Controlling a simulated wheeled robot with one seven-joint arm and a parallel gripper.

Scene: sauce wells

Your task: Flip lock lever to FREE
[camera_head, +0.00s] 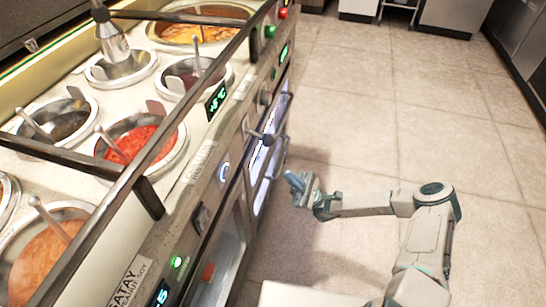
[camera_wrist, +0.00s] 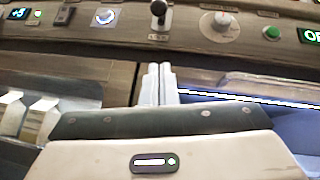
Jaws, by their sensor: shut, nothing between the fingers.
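A lever with a dark ball knob (camera_head: 268,139) sticks out from the front panel of the counter. In the wrist view the lever's dark knob (camera_wrist: 158,8) is at the top centre, above a pale stem or plate. Which way the lever is set cannot be read. My gripper (camera_head: 293,180) is in front of the counter, lower than the lever and apart from it. In the wrist view my gripper's fingers (camera_wrist: 155,72) are shut together, empty, and point toward the panel below the lever.
Near the lever are a blue-ringed button (camera_wrist: 103,17), a grey round knob (camera_wrist: 222,20), a green button (camera_wrist: 271,32) and a dark switch (camera_head: 200,218). Lit glass-fronted compartments (camera_head: 262,165) lie below the panel. Sauce wells (camera_head: 140,142) and a dark rail are above. The tiled floor (camera_head: 360,125) is clear.

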